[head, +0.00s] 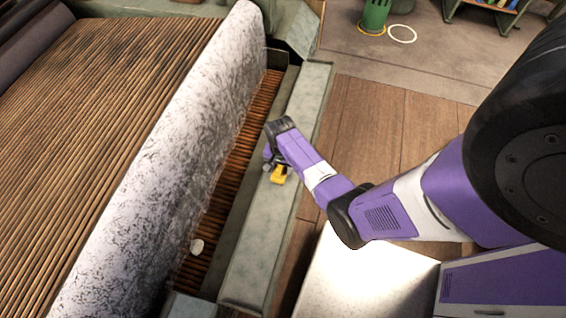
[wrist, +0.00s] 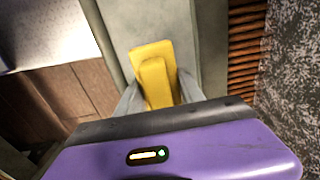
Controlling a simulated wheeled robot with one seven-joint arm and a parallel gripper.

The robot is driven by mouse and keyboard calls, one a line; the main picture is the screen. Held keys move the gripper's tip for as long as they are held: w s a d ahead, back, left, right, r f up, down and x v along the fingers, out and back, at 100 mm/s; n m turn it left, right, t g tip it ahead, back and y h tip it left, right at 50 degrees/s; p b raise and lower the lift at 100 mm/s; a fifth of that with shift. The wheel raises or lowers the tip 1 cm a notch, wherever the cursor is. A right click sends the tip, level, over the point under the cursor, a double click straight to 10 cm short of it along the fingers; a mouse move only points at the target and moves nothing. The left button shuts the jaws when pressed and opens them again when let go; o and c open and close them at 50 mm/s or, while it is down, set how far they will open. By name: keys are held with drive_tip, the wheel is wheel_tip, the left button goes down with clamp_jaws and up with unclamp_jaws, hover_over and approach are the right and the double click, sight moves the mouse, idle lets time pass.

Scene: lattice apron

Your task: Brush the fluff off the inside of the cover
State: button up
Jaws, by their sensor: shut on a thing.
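The cover (head: 165,175) is a long raised panel, pale and mottled with dark grey fluff-like specks on the side facing me. Its speckled surface also shows at the right of the wrist view (wrist: 297,70). My gripper (head: 277,168) is over the pale green side rail, to the right of the cover and apart from it. It is shut on a yellow block-like tool (head: 278,175), which sits between the fingers in the wrist view (wrist: 155,72). The tool's working end is hidden, so I cannot tell whether it has bristles or touches the rail.
Brown slats (head: 95,85) lie left of the cover, with a narrow slatted strip (head: 240,140) between cover and rail (head: 255,245). A green bin (head: 375,15) stands far back. Wooden floor (head: 370,125) is clear.

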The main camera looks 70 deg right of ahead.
drive_tip(key=shift+r+p, duration=1.35)
drive_tip(key=shift+r, duration=0.5)
